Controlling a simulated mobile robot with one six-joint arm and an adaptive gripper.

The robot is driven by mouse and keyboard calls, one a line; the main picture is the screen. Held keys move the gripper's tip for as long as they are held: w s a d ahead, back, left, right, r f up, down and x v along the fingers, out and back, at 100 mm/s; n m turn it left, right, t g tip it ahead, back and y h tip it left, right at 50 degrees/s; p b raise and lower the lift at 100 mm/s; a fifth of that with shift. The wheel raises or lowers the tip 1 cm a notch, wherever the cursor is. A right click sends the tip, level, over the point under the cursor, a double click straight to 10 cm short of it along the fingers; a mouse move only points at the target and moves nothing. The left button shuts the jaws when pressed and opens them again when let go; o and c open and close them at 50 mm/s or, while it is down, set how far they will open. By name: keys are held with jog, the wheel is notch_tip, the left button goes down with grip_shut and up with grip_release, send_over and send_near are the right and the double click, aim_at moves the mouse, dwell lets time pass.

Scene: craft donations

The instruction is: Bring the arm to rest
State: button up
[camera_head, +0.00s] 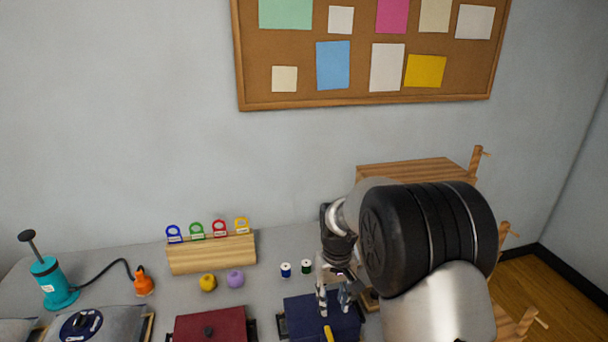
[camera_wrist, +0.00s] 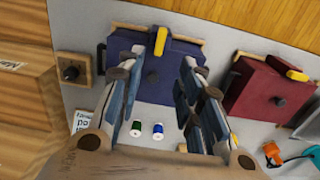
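My gripper (camera_head: 335,308) hangs from my arm at the right of the head view, over the dark blue box (camera_head: 305,318). In the wrist view my gripper (camera_wrist: 163,65) has its two fingers spread wide apart, with nothing between them. The blue box also shows in the wrist view (camera_wrist: 152,88), beyond the fingertips, with a yellow piece (camera_wrist: 161,41) on its far side. I cannot tell whether the fingertips touch the box. My arm hides part of the table's right end.
Blue (camera_head: 286,270) and green (camera_head: 306,266) spools stand behind the box. A dark red box (camera_head: 211,326) lies left of it. Yellow (camera_head: 208,282) and purple (camera_head: 236,279) balls sit by a wooden rack (camera_head: 212,254). A teal pump (camera_head: 52,284) stands far left. Wooden shelving (camera_head: 415,170) rises at right.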

jog(key=s+d+r+t, duration=0.2)
jog(key=s+d+r, duration=0.1)
jog(key=s+r, duration=1.1)
jog(key=s+d+r+m+t, duration=0.1)
jog(key=s+r, duration=0.1)
jog(key=s, duration=0.6)
jog(key=s+d+r+m+t, duration=0.1)
jog(key=s+r, duration=0.2)
jog(key=s, duration=0.6)
